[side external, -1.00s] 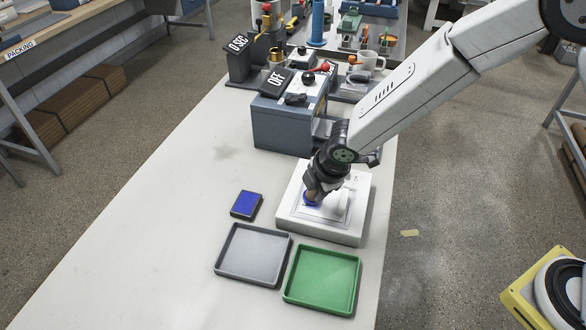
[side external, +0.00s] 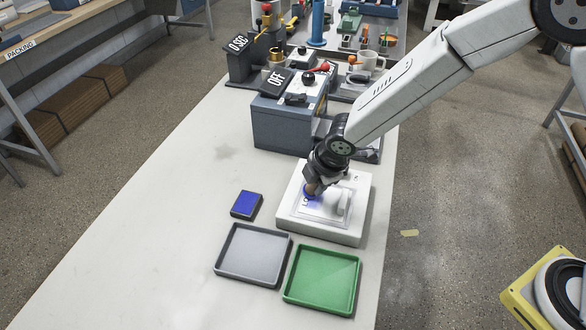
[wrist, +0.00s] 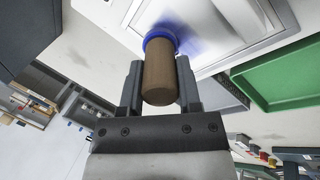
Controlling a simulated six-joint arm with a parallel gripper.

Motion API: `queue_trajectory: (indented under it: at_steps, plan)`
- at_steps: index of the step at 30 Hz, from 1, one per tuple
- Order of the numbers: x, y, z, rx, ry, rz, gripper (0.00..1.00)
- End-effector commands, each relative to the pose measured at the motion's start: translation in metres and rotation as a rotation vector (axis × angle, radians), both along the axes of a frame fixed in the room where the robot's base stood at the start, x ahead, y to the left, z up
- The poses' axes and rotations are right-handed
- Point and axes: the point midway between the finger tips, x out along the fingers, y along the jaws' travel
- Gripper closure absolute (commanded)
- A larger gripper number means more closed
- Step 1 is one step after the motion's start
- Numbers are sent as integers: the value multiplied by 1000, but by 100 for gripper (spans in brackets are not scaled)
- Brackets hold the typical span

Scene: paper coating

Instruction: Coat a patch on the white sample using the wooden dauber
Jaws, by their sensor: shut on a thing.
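My gripper (wrist: 159,88) is shut on the wooden dauber (wrist: 158,78), a brown cylinder with a blue end. In the side view my gripper (side external: 312,187) is over the left part of the white sample (side external: 327,205), which lies on a white block (side external: 322,230). The dauber's tip is at the sample's surface; whether it touches cannot be told exactly. A blue smear (side external: 309,200) shows on the sample around the tip, and a blue smear (wrist: 187,37) also shows in the wrist view.
A blue ink pad (side external: 246,204) lies left of the block. A grey tray (side external: 252,284) and a green tray (side external: 310,307) are in front. A grey-blue machine with an OFF sign (side external: 281,125) stands behind. The left of the table is clear.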

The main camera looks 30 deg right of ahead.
Motion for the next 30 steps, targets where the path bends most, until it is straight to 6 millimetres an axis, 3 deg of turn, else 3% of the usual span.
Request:
queue_trajectory:
  at_steps: [7, 30]
  plan:
    - [15, -16, 0, -1, 1, -1, 100]
    - [-37, 37, 0, -1, 1, 4, 100]
